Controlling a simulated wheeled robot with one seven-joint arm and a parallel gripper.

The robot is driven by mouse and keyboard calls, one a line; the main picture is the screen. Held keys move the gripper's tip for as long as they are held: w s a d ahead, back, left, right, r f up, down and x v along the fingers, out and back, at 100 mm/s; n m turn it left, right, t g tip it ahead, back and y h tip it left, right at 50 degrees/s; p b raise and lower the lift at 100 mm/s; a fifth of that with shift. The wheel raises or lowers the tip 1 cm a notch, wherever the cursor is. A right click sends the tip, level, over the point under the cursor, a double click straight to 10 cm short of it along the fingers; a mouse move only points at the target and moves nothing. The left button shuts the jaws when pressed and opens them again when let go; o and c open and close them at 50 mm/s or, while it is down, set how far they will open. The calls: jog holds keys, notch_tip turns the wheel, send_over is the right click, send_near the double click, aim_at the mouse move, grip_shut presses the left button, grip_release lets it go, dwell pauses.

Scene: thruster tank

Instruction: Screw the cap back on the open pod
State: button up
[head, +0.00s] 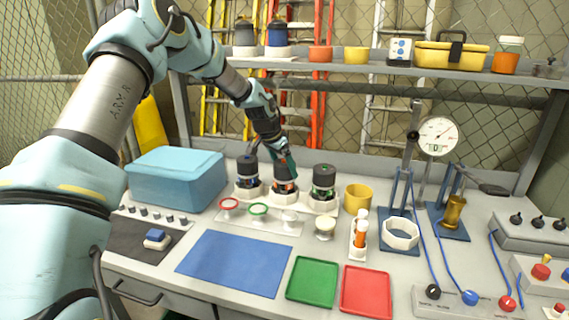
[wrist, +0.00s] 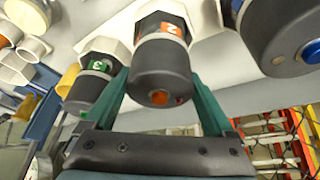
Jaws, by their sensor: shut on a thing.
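Three dark pods stand in white holders on the bench: a blue-marked pod (head: 247,171), an orange-marked pod (head: 286,187) in the middle and a green-marked pod (head: 324,181). My gripper (head: 284,160) reaches down over the middle pod. In the wrist view, the teal fingers of my gripper (wrist: 158,98) are shut on a dark grey cap (wrist: 155,78) with an orange dot. The cap is in line with the middle pod's orange label (wrist: 168,27); I cannot tell how tightly it is threaded. The blue and green pods both show dark tops.
The green-marked pod (wrist: 90,88) and blue-marked pod (wrist: 285,40) stand close on either side of my fingers. A light-blue box (head: 177,178) is left of the pods and a yellow cup (head: 357,198) right. A shelf (head: 300,66) runs behind. The blue mat (head: 235,262) is clear.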

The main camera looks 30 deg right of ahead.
jog(key=m+g+p, duration=0.2)
jog(key=m, duration=0.4)
jog(key=m+g, duration=0.1)
jog(key=m, duration=0.1)
jog(key=m+y, duration=0.1)
jog(key=m, duration=0.1)
jog(key=shift+m+g, duration=0.4)
jog(key=o, duration=1)
jog(key=shift+c, duration=0.2)
